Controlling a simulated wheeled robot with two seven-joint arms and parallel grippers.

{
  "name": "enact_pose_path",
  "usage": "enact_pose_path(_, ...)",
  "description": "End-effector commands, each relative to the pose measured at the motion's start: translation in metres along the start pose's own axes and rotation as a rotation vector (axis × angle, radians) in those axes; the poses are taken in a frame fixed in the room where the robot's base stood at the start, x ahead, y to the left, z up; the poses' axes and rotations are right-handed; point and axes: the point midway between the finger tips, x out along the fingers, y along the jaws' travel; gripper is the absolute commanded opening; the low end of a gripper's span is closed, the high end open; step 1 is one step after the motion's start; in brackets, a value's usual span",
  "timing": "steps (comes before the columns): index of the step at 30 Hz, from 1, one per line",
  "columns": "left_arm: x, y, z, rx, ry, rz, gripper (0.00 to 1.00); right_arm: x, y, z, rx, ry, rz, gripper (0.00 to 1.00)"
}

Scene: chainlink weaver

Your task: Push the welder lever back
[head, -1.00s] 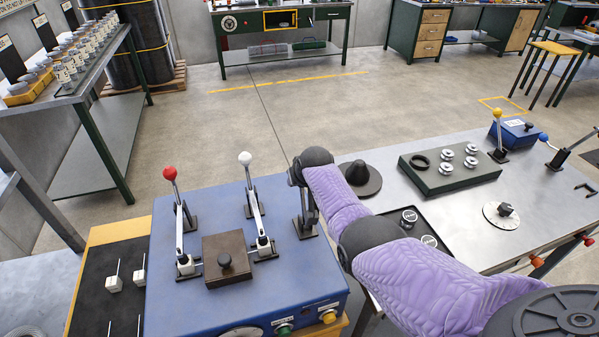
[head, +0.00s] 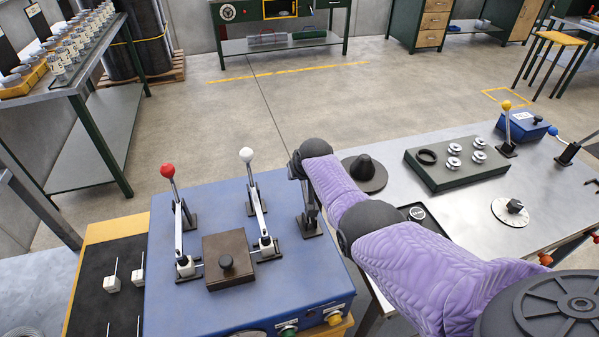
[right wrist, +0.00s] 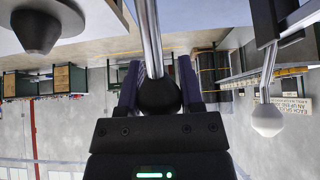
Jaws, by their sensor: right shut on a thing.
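The blue welder box (head: 310,265) carries a lever (head: 309,208) at its right rear, partly behind my right arm in the head view. My right gripper (head: 295,168) is at that lever's top and mostly hidden there by my wrist. In the right wrist view my right gripper (right wrist: 159,92) has its dark fingers on both sides of the lever's black ball knob (right wrist: 159,98), and the metal rod (right wrist: 152,40) runs from it to the top edge. My left gripper is not in view.
A red-knobbed lever (head: 167,171) and a white-knobbed lever (head: 246,155) stand on the same box, left of my right gripper. A brown block (head: 228,245) sits between their bases. A metal bench (head: 455,215) with a dark cone (head: 365,168) stands close on the right.

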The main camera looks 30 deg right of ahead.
Motion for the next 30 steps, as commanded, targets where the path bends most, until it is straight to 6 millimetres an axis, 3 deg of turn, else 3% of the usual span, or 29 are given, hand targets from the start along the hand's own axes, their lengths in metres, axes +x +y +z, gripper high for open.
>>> enact_pose_path(4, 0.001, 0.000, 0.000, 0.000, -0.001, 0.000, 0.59, 0.003, -0.001, 0.008, -0.001, -0.020, -0.001, 0.00)
enact_pose_path(5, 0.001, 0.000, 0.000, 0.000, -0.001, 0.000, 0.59, 0.003, -0.001, 0.008, -0.001, -0.020, -0.001, 0.52)
enact_pose_path(9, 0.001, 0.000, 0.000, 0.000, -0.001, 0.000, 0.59, 0.003, -0.001, 0.006, -0.001, -0.016, -0.001, 0.81)
enact_pose_path(20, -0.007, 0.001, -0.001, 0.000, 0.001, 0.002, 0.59, -0.005, 0.000, 0.002, -0.001, -0.008, 0.000, 0.82)
enact_pose_path(30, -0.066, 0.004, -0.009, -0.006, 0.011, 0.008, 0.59, -0.068, 0.000, -0.001, -0.001, -0.008, 0.000, 0.82)
